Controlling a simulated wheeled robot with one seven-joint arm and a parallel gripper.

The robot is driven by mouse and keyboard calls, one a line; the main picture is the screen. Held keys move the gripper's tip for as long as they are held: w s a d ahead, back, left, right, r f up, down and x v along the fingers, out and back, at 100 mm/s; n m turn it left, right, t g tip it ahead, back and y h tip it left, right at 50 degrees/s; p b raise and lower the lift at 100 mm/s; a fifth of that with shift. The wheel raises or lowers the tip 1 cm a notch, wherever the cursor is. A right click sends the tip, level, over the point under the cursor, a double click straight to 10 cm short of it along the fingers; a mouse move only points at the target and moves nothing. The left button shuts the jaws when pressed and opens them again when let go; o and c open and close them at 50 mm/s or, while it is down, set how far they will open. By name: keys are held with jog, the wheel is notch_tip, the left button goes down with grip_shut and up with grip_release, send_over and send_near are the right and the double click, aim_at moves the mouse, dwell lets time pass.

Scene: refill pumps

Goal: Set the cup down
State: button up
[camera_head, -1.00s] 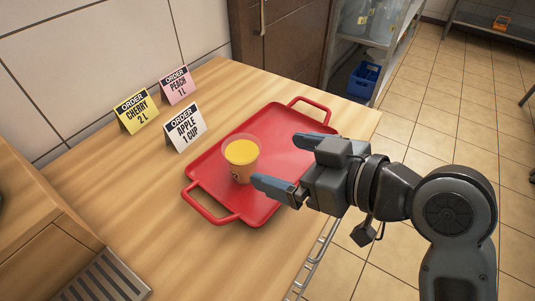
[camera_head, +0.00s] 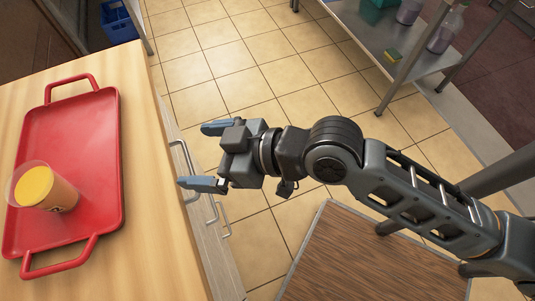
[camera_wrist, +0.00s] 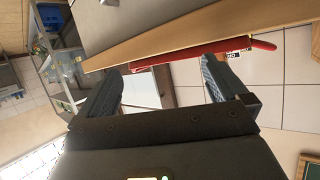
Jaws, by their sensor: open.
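The cup (camera_head: 60,195) of yellow-orange drink stands upright on the red tray (camera_head: 95,150), near its left side in the head view. The tray lies on the wooden counter (camera_head: 150,235). My gripper (camera_head: 201,156) is open and empty, to the right of the tray and apart from the cup, out past the counter's edge. In the wrist view, my gripper's two blue fingers (camera_wrist: 162,85) are spread with nothing between them. The tray's red edge (camera_wrist: 190,52) shows beyond them there; I do not see the cup in that view.
Drawer fronts with metal handles (camera_head: 180,155) run down the counter's side, close to my gripper. A metal shelf unit (camera_head: 400,50) stands at the upper right. A blue crate (camera_head: 118,22) is at the upper left. Tiled floor (camera_head: 255,75) lies open between.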

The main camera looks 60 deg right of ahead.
jog(key=s+d+r+m+t+h, duration=0.1)
jog(key=s+d+h, duration=0.1)
jog(key=s, duration=0.8)
jog(key=s+d+r+m+t+h, duration=0.1)
jog(key=s+d+r+h, duration=0.1)
jog(key=s, duration=0.8)
jog(key=shift+s+d+m, duration=0.3)
jog(key=shift+d+m, duration=0.1)
jog(key=shift+d, duration=0.2)
